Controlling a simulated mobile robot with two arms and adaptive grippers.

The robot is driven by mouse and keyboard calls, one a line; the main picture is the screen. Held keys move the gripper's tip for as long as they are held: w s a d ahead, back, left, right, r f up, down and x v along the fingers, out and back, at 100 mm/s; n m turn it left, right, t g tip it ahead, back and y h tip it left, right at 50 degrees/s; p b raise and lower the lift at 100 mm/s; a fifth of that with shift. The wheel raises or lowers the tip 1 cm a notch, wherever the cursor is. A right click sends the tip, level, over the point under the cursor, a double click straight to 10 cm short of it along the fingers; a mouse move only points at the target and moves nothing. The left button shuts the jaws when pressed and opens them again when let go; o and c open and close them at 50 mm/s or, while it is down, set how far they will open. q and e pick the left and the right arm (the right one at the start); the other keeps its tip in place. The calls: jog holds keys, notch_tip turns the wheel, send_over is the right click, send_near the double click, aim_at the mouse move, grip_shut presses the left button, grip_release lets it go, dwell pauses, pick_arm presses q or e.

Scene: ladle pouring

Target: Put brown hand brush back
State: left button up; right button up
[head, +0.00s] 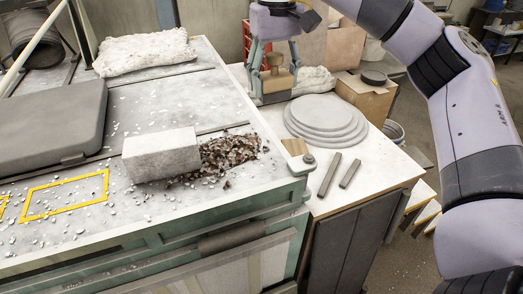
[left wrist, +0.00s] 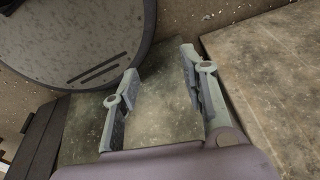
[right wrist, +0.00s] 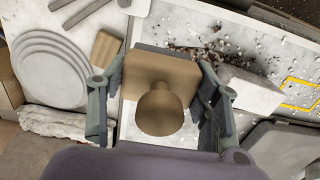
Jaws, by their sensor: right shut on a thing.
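The brown hand brush (head: 278,81) has a flat wooden block, a round knob and a darker underside. My right gripper (head: 274,74) is shut on it, with a finger on each side of the block. In the right wrist view the brush (right wrist: 163,106) sits between the fingers, knob toward the camera. In the head view it is at the back of the light side table (head: 365,178), behind the round discs; whether it touches the table I cannot tell. My left gripper (left wrist: 160,66) is open and empty in the left wrist view, outside the head view.
Stacked grey discs (head: 326,119) and two dark bars (head: 330,174) lie on the side table. A pale block (head: 161,154) stands beside brown and white granules (head: 225,158) on the bench. A carton (head: 366,97) stands at the back right.

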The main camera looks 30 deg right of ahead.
aim_at(278, 101)
jog(key=shift+r, duration=0.2)
jog(key=shift+s+f, duration=0.75)
jog(key=shift+f, duration=0.3)
notch_tip(278, 101, down, 4)
jog(key=shift+r+b, duration=0.1)
jog(key=shift+b, duration=0.2)
notch_tip(278, 101, down, 8)
jog(key=shift+w+f, duration=0.15)
jog(key=shift+f, duration=0.05)
jog(key=shift+f+p, duration=0.4)
notch_tip(278, 101, down, 4)
jog(key=shift+r+p, duration=0.1)
jog(key=shift+p, duration=0.55)
jog(key=shift+f, duration=0.25)
pick_arm(q)
jog(key=s, duration=0.1)
jog(key=s+r, duration=0.1)
jog(key=s, duration=0.1)
jog(key=shift+a+r, duration=0.2)
jog(key=shift+a, duration=0.1)
pick_arm(e)
jog(key=shift+d, duration=0.1)
